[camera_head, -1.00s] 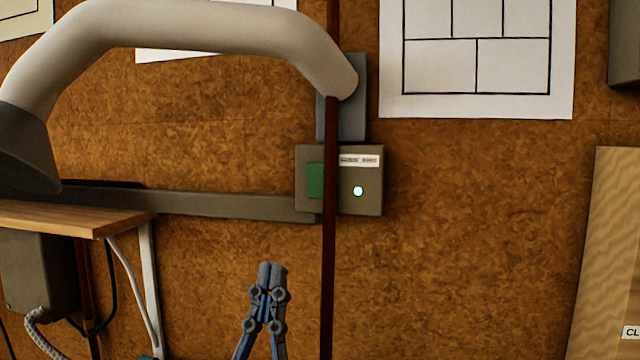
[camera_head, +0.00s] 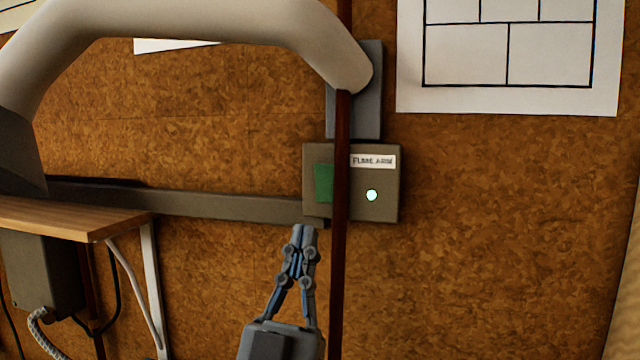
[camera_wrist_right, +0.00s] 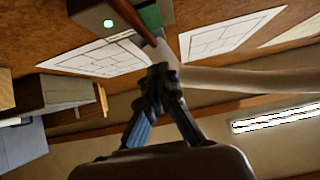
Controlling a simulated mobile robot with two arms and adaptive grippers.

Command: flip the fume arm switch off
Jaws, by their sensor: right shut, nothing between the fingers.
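The fume arm switch box (camera_head: 386,209) is a grey box on the cork wall with a "FUME ARM" label, a green rocker (camera_head: 323,182) and a lit pale lamp (camera_head: 372,195). A dark red vertical pole (camera_head: 339,260) passes in front of it, between rocker and lamp. My right gripper (camera_head: 304,230) is shut and empty, its tips pointing up just below the box's lower left in the head view. In the right wrist view my gripper (camera_wrist_right: 160,72) shows below the box (camera_wrist_right: 88,12) and the green rocker (camera_wrist_right: 151,15). My left gripper is not in view.
The thick pale fume arm (camera_head: 200,18) arches above the box to a hood (camera_head: 15,150) at left. A grey rail (camera_head: 180,203) runs left from the box. A wooden shelf (camera_head: 70,219) on a white bracket is at lower left.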

